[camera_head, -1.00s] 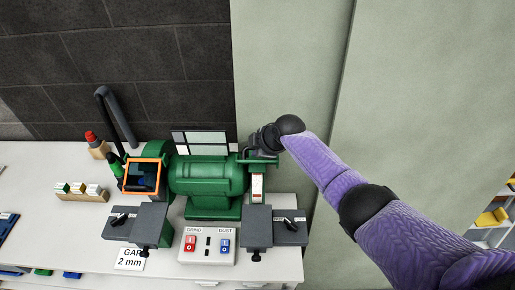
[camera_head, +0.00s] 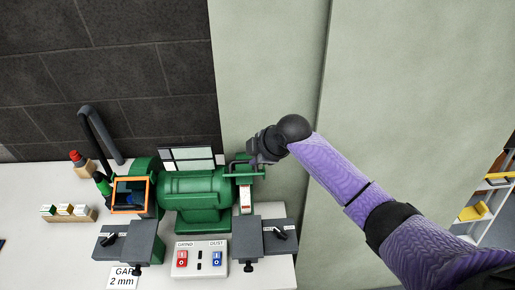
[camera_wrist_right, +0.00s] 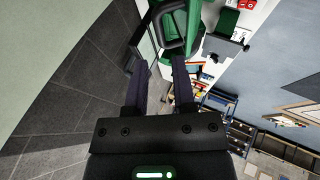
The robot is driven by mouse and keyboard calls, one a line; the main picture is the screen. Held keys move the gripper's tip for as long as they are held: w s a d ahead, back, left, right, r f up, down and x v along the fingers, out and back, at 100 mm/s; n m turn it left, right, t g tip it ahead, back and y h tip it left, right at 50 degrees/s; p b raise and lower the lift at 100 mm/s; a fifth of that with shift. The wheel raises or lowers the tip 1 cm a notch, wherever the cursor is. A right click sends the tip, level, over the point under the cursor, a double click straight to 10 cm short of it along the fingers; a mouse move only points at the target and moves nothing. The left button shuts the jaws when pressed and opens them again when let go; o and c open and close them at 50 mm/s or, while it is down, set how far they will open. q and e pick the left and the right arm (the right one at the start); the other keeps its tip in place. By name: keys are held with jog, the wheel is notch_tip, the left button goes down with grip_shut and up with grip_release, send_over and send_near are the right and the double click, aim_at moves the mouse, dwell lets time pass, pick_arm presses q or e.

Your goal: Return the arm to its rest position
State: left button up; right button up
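My right arm, in purple sleeves with black joints, comes in from the lower right in the head view. Its dark right gripper (camera_head: 256,158) is at the right end of the green bench grinder (camera_head: 195,187), by the bent bar of the right-hand guard (camera_head: 240,165). In the right wrist view the two dark fingers (camera_wrist_right: 160,88) stand apart with a gap between them. The green guard with its dark looped bar (camera_wrist_right: 178,30) lies beyond the fingertips; I see nothing held. My left gripper is not in view.
The white bench (camera_head: 30,185) carries a switch box (camera_head: 200,259), grey tool rests, a small block rack (camera_head: 68,213) and a "GAP 2 mm" card (camera_head: 122,278). A dark tiled wall and pale green panels stand behind. Shelving (camera_head: 490,205) is at the far right.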

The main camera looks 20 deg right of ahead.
jog(key=shift+v, duration=0.85)
